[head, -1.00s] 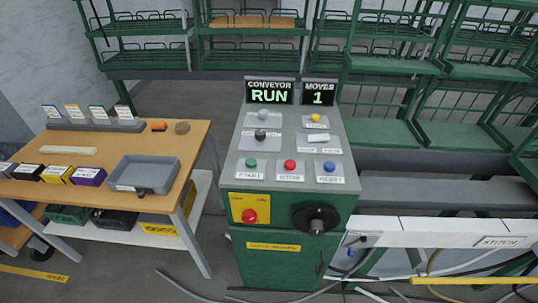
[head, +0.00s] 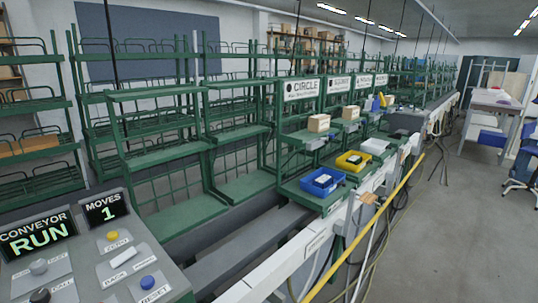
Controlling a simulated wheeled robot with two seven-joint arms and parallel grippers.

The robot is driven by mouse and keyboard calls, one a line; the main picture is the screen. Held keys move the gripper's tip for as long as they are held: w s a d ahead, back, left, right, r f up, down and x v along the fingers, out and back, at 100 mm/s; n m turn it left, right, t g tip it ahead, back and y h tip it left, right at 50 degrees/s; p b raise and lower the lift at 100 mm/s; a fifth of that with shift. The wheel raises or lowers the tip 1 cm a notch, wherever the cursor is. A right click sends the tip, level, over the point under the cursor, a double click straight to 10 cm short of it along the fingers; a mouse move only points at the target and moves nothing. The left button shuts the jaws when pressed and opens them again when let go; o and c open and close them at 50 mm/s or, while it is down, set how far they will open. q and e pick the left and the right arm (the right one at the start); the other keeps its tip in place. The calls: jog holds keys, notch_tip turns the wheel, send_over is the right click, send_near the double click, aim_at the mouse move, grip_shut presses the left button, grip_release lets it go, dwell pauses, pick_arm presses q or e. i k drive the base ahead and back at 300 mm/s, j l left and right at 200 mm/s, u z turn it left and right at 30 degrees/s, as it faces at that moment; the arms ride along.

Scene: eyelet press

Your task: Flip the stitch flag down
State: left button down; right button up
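I cannot make out the stitch flag for certain. A white rail (head: 278,262) runs along the front of the line. A label plate (head: 316,245) sits on its face, with text too slanted to read now; the earlier head view shows a STITCH label on this rail. A small tan piece (head: 370,198) sticks out from the rail farther along; I cannot tell what it is. Neither of my grippers is in view.
The control console (head: 95,255) stands at lower left, with displays reading RUN and MOVES 1. Green racks line the left, with a CIRCLE sign (head: 303,89). A blue bin (head: 322,182) and yellow bin (head: 354,161) sit on station shelves.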

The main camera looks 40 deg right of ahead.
aim_at(368, 197)
jog(key=z, duration=1.2)
